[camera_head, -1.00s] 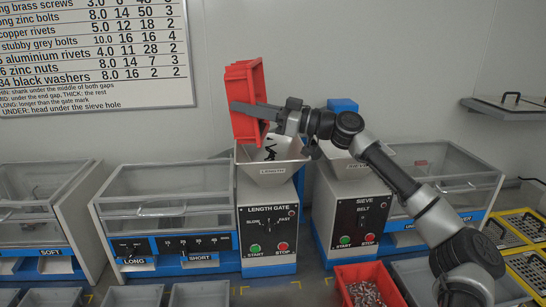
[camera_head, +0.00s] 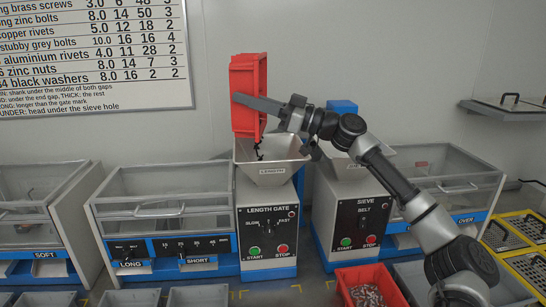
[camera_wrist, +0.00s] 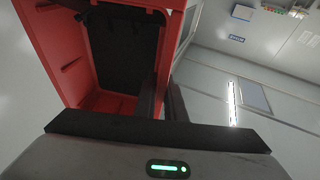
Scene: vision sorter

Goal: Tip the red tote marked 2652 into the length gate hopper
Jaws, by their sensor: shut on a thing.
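A red tote (camera_head: 248,88) is held up on its side above the length gate hopper (camera_head: 273,172), its open side facing right and down. Its label is not readable. My gripper (camera_head: 258,103) is shut on the tote's wall. In the wrist view the tote (camera_wrist: 62,62) shows its inside, with a few dark bits on it, and my gripper (camera_wrist: 165,100) grips its right edge. Small black pieces drop from the tote's lower edge into the hopper. The LENGTH GATE machine (camera_head: 267,233) below has green START and red STOP buttons and a SLOW–FAST control.
The SIEVE machine (camera_head: 359,223) stands to the right under my arm. A second red tote (camera_head: 368,286) holding metal pieces is at the front. Bins marked LONG and SHORT (camera_head: 165,262) lie left of the gate. A wall chart (camera_head: 95,55) hangs at upper left.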

